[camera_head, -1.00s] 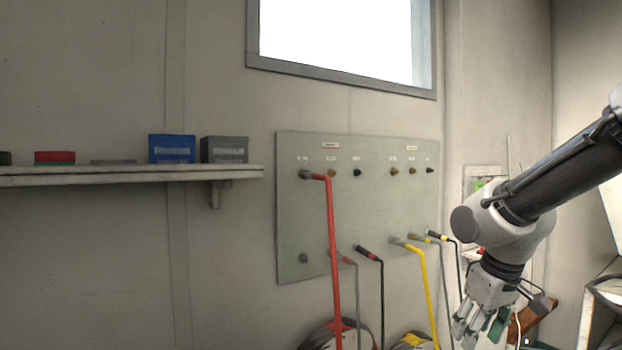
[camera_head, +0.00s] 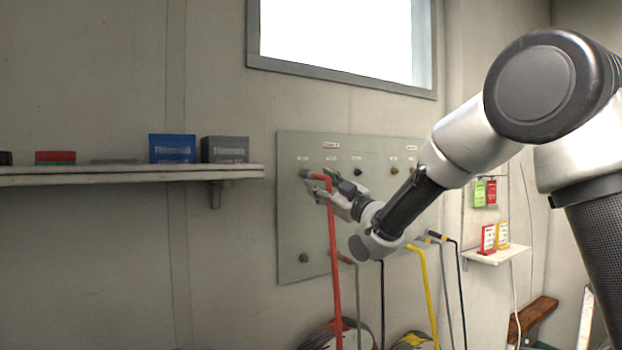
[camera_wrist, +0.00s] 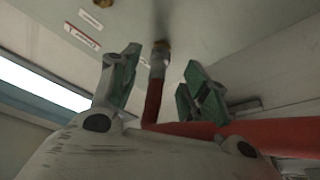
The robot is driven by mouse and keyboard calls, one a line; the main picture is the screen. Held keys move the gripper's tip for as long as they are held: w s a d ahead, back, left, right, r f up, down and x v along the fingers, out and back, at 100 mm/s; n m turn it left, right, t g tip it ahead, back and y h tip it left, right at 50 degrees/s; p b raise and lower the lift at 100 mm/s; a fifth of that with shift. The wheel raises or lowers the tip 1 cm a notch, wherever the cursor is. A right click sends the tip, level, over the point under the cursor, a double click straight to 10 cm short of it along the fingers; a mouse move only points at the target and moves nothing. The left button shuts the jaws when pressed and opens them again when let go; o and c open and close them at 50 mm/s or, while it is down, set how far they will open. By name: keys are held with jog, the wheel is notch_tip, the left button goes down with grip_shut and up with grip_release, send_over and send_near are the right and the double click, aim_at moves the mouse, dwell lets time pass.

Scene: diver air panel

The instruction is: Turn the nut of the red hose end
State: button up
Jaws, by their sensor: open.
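The red hose (camera_head: 334,260) hangs from the upper left of the grey-green panel (camera_head: 290,225). Its end meets a fitting there, and in the wrist view the grey nut (camera_wrist: 158,63) sits at the red hose end (camera_wrist: 152,100), against a brass fitting on the panel. My gripper (camera_head: 318,183) is at this hose end in the head view. In the wrist view my gripper (camera_wrist: 158,85) is open, with green-padded fingers on either side of the nut and hose end and gaps visible. In the head view the fingers partly hide the nut.
Other ports, a yellow hose (camera_head: 424,290) and dark hoses occupy the panel. A shelf (camera_head: 120,176) with a blue box (camera_head: 172,148) and a grey box (camera_head: 224,149) is at left. Small cards stand on a shelf (camera_head: 495,256) at right. Hose reels (camera_head: 318,338) lie below.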

aim_at(311, 177)
jog(key=x, duration=0.5)
jog(key=shift+c, duration=0.5)
grip_shut()
